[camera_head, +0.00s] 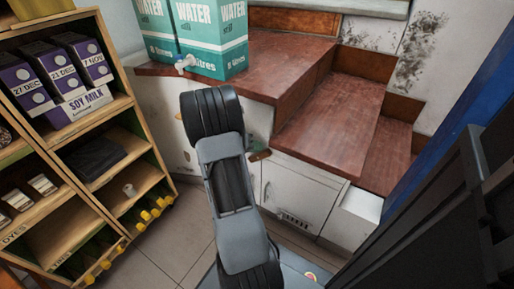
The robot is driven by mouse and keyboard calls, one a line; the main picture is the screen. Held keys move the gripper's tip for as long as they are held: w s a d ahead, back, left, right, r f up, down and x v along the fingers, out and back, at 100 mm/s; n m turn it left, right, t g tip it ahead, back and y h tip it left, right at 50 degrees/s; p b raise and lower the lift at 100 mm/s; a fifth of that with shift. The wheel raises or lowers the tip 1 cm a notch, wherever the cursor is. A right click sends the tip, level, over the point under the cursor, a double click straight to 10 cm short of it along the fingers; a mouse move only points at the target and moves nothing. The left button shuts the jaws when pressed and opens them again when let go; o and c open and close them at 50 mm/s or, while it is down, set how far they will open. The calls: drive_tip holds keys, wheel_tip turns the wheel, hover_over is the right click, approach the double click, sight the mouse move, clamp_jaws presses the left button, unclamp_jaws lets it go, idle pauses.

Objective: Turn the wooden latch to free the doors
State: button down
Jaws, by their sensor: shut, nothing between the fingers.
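A small brown wooden piece, which looks like the latch (260,156), sits near the top of the white cabinet front, just right of my arm. A white cabinet door (312,191) with a dark handle and a vent is to its right. The cabinet front (163,109) continues left of my arm, and my arm hides part of it. My grey and black arm reaches up across the middle of the picture. I cannot see my gripper's fingers, and I cannot tell the latch's exact angle or whether anything touches it.
Stepped reddish-brown wooden treads (335,120) rise above the cabinet. Teal and white water boxes (212,45) with a tap stand on the top. A wooden shelf unit (119,105) with soy milk cartons (80,62) is at left. Tiled floor (165,240) is open between the shelf and my arm.

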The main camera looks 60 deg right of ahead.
drive_tip(key=w+r+p, duration=0.1)
drive_tip(key=w+r, duration=0.1)
drive_tip(key=r, duration=0.1)
drive_tip(key=shift+w, duration=0.35)
drive_tip(key=p+v, duration=0.3)
drive_tip(key=v, duration=0.7)
drive_tip(key=shift+r, duration=0.15)
drive_tip(key=shift+s, duration=0.1)
drive_tip(key=s+a+r+n+t+y, duration=0.2)
drive_tip(key=a+n+t+y, duration=0.3)
drive_tip(key=a, duration=1)
drive_tip(key=s+a+r+n+t+y, duration=0.2)
drive_tip(key=a+n+t+y, duration=0.3)
drive_tip(key=a, duration=1.1)
drive_tip(key=r+n, duration=0.1)
drive_tip(key=n, duration=0.2)
drive_tip(key=shift+s+a+n+t, duration=0.2)
drive_tip(key=shift+a+n+t, duration=0.1)
drive_tip(key=shift+t, duration=0.1)
